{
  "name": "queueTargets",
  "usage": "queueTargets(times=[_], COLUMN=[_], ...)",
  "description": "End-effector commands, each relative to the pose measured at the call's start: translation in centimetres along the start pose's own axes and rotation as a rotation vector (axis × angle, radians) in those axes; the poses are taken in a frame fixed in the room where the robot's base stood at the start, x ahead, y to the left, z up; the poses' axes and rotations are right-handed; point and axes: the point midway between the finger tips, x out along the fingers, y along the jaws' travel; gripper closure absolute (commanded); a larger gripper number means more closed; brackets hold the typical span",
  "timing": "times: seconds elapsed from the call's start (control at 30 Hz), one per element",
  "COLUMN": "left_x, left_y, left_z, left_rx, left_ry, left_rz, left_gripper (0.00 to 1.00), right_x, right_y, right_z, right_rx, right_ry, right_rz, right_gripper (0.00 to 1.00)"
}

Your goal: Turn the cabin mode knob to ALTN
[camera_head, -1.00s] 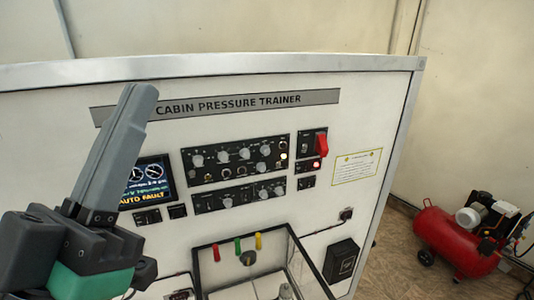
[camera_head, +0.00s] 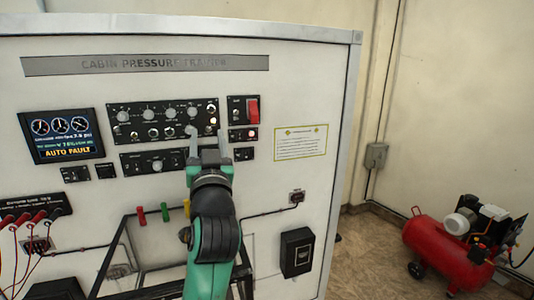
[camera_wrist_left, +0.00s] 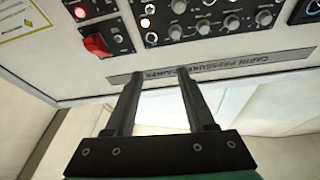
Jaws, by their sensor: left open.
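The trainer's upper black panel (camera_head: 164,120) carries a row of round grey knobs above small switches; it also shows in the left wrist view (camera_wrist_left: 205,18). A lower black panel (camera_head: 140,162) has more knobs. The labels are too small to read, so I cannot tell which knob is the cabin mode knob or where it points. My left gripper (camera_head: 207,134) is open and empty in front of the upper panel's right end, its two fingers pointing up. In the left wrist view the gripper (camera_wrist_left: 160,74) has nothing between its fingers. My right gripper is out of view.
A red switch (camera_head: 253,109) sits right of the upper panel. A screen (camera_head: 62,134) reading AUTO FAULT is at left. Red leads (camera_head: 23,219) and a framed opening with coloured handles (camera_head: 140,212) lie below. A red compressor (camera_head: 446,242) stands on the floor at right.

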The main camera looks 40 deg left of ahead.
Motion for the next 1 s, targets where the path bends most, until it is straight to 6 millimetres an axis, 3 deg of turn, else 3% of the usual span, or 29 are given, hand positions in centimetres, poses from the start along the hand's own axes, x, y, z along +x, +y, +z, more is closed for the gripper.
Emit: queueTargets(times=[0.03, 0.1, 0.43, 0.8, 1.0], left_x=[-0.1, 0.1, 1.4, 9.2, 11.6], left_y=[-0.7, -1.6, -2.2, -2.6, -2.6], left_z=[2.2, 2.7, 2.6, 2.4, 2.5], left_rx=[0.007, 0.008, 0.01, 0.012, 0.01], left_ry=[-0.001, 0.001, 0.0, 0.0, 0.001], left_rz=[-0.02, -0.038, -0.049, -0.047, -0.046], left_gripper=[0.45, 0.45, 0.45, 0.45, 0.45], right_x=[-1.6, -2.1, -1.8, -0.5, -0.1], right_y=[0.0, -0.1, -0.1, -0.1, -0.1], right_z=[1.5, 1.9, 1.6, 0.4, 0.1], right_rx=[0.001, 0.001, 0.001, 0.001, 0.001], right_ry=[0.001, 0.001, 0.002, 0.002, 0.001], right_rz=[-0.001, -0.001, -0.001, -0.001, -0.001], right_gripper=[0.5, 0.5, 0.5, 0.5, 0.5])
